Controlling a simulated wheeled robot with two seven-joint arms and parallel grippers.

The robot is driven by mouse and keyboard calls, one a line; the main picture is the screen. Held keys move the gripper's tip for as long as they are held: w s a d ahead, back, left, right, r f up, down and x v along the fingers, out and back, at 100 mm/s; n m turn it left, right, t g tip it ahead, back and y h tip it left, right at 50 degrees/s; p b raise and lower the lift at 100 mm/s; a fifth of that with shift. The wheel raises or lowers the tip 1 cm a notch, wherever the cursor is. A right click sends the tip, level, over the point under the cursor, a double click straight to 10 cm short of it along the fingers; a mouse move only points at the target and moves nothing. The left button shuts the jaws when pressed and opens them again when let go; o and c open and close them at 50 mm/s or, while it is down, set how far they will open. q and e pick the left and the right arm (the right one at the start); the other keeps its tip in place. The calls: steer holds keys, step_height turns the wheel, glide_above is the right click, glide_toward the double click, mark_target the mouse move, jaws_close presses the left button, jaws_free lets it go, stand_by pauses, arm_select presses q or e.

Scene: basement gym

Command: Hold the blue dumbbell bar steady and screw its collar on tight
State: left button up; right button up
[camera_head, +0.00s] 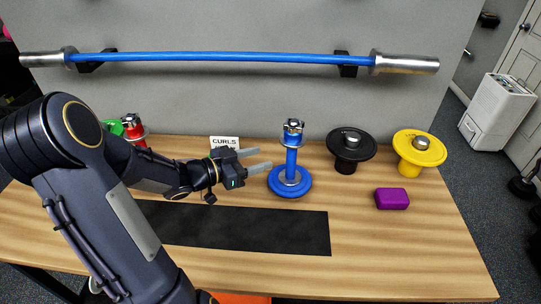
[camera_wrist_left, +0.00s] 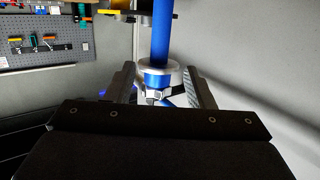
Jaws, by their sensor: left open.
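The blue dumbbell (camera_head: 291,160) stands upright on its blue plate end on the wooden bench. A silver and blue collar (camera_head: 293,127) sits at its top end; whether it is tight cannot be told. My left gripper (camera_head: 264,158) is open, pointing right, with its fingertips just left of the blue bar and apart from it. In the left wrist view, a blue bar (camera_wrist_left: 162,35) with a silver disc and a star-shaped nut shows beyond and between the open fingers (camera_wrist_left: 160,72). My right gripper is not in view.
A black dumbbell (camera_head: 351,145) and a yellow one (camera_head: 420,150) stand to the right, behind a purple block (camera_head: 392,198). A red one (camera_head: 133,128) and a CURLS sign (camera_head: 225,143) are at the back. A black mat (camera_head: 270,231) lies in front. A blue barbell (camera_head: 220,57) hangs behind.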

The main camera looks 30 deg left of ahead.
arm_select(q)
steer(key=shift+s+a, duration=0.2)
steer(key=shift+s, duration=0.15)
steer(key=shift+r, duration=0.1)
steer(key=s+a+r+n+g+y, duration=0.25)
steer(key=r+n+y, duration=0.3)
steer(key=y, duration=0.45)
steer(key=s+d+f+n+g+h, duration=0.1)
steer(key=s+d+f+g+h, duration=0.1)
steer(key=s+d, duration=0.5)
steer(key=s+d+f+n+g+h, duration=0.1)
steer(key=s+d+f+g+h, duration=0.1)
steer(key=s+d, duration=0.5)
steer(key=s+g+h, duration=0.1)
steer(key=s+g, duration=0.1)
steer(key=s, duration=0.2)
steer(key=shift+s+d+h, duration=0.25)
steer(key=shift+s+h, duration=0.15)
steer(key=shift+f, duration=0.1)
